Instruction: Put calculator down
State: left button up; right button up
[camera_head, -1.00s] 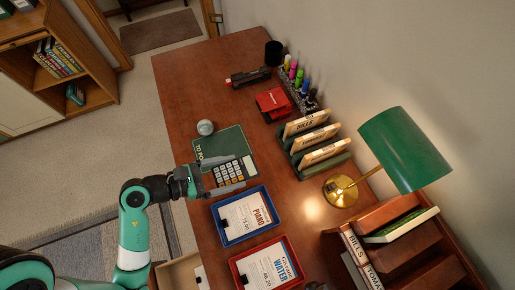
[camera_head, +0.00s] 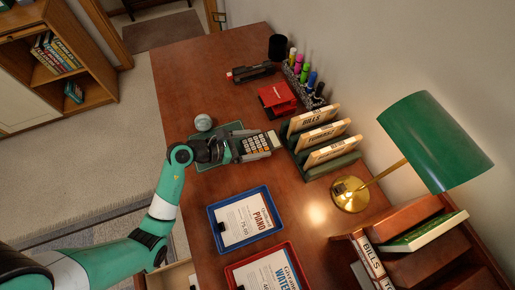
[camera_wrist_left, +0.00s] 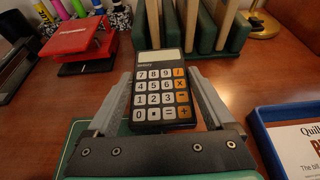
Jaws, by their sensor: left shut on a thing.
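The calculator (camera_head: 257,143) is dark with light and orange keys. My left gripper (camera_head: 256,146) is shut on its sides. In the left wrist view the calculator (camera_wrist_left: 161,88) sits between the two grey fingers (camera_wrist_left: 163,100), keys facing the camera, display end away from the gripper. It is over or at the wooden desk beside the green mat (camera_head: 208,166) and in front of the file holder; whether it touches the desk is unclear. My right gripper is not in view.
The green file holder (camera_head: 332,168) with folders stands just beyond the calculator. A blue tray (camera_head: 214,226) and a red tray (camera_head: 231,270) lie nearer. A red hole punch (camera_head: 277,98), a stapler (camera_head: 250,72) and a glass ball (camera_head: 203,122) are nearby. A brass lamp (camera_head: 349,194) stands right.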

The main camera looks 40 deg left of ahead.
aim_at(257, 148)
pick_arm(q)
jog(key=f+b, duration=0.1)
jog(key=f, duration=0.1)
jog(key=f+b, duration=0.1)
jog(key=shift+w+f, duration=0.2)
jog(key=shift+f, duration=0.2)
jog(key=shift+r, duration=0.15)
jog(key=o, duration=1.2)
jog(key=shift+c, duration=0.2)
